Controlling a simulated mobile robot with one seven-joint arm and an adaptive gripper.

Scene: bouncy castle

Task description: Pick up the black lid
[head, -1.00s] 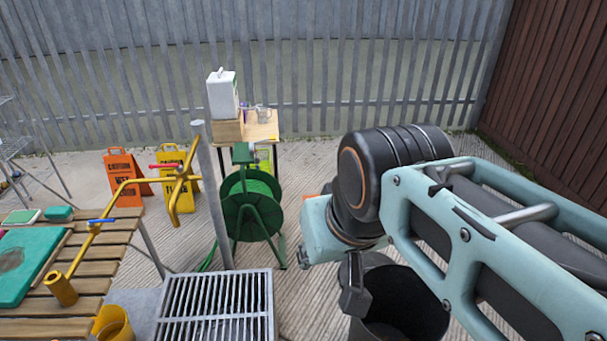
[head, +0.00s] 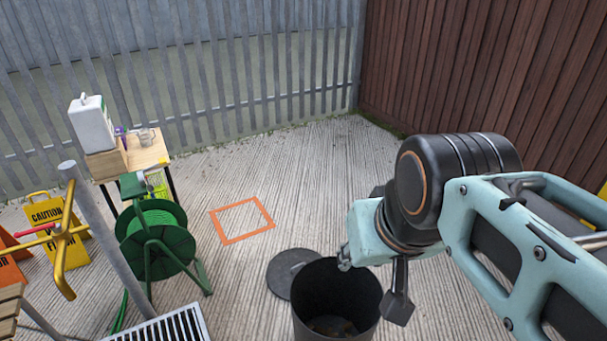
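The black lid (head: 289,272) is a round, dark disc lying flat on the ribbed ground in the head view. It sits just behind and left of an open black bin (head: 306,317), whose rim seems to cover a small part of it. My gripper (head: 372,278) hangs above the bin's right side, to the right of the lid and apart from it. I see the gripper from the side and partly behind my arm, so its opening is unclear.
An orange square outline (head: 243,221) is marked on the ground behind the lid. A green hose reel (head: 156,238) and a metal grate (head: 165,328) are at left. A small table (head: 148,152) holds a white jug (head: 92,124). The ground toward the brown fence is clear.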

